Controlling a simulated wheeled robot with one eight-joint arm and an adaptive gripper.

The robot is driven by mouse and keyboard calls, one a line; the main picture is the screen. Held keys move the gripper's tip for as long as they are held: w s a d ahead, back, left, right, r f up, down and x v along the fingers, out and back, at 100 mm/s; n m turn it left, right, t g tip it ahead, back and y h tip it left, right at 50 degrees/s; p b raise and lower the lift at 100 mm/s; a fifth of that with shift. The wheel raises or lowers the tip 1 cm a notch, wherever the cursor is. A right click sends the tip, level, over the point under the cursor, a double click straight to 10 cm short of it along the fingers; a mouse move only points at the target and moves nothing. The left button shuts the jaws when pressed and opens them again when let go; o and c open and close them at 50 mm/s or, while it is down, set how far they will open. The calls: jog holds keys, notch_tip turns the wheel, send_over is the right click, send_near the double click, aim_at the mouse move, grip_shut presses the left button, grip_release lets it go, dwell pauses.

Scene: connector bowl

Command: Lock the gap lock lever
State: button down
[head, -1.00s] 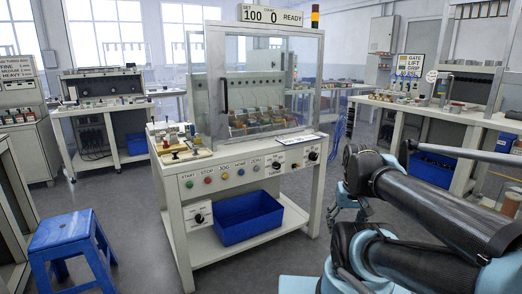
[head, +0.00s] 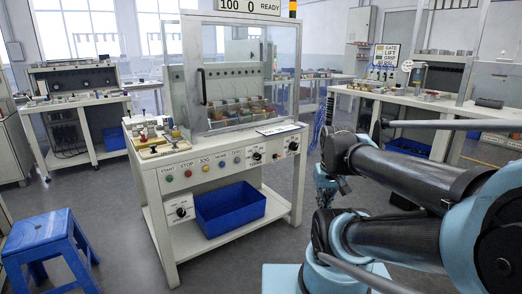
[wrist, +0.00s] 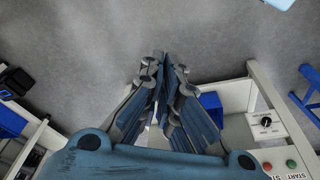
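The white machine bench (head: 240,158) stands ahead, left of my arm, with a clear-walled guard box on top. At its left front corner is a small tan fixture (head: 163,148) with several small parts and a dark lever-like handle (head: 176,144). The gap lock lever cannot be told for certain at this size; that handle may be it. My gripper (head: 326,190) hangs to the right of the bench, well apart from the fixture. In the wrist view, my gripper (wrist: 168,66) has its blue-padded fingers together at the tips, with nothing seen between them.
The bench front has a row of coloured buttons and dials (head: 205,165). A blue bin (head: 229,205) sits on its lower shelf. A blue stool (head: 45,240) stands front left. A workbench (head: 445,105) is at the right. The floor before the bench is open.

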jog(key=w+a+r+n+t, duration=0.1)
jog(key=w+a+r+n, duration=0.15)
jog(key=w, duration=0.65)
jog(key=w+a+r+n+t+y, duration=0.1)
jog(key=w+r+n, duration=0.2)
jog(key=w, duration=0.6)
jog(key=w+a+r+n, duration=0.1)
jog(key=w+r+n, duration=0.2)
jog(key=w, duration=0.6)
jog(key=w+a+f+n+t, duration=0.1)
jog(key=w+a+n, duration=0.1)
jog(key=w, duration=0.5)
jog(key=w+a+f+n+t, duration=0.1)
jog(key=w+a+n, duration=0.1)
jog(key=w, duration=0.5)
jog(key=n+y, duration=0.1)
jog(key=n, duration=0.3)
send_near(278, 155)
jog(key=shift+s+a+r+t, duration=0.15)
jog(key=shift+s+a+r, duration=0.25)
jog(key=shift+a+r, duration=0.2)
jog(key=shift+s+a+r+t, duration=0.15)
jog(key=shift+s+a+r, duration=0.3)
jog(key=shift+r, duration=0.3)
jog(key=shift+w+a, duration=0.1)
jog(key=shift+x, duration=5)
jog(key=shift+a, duration=0.15)
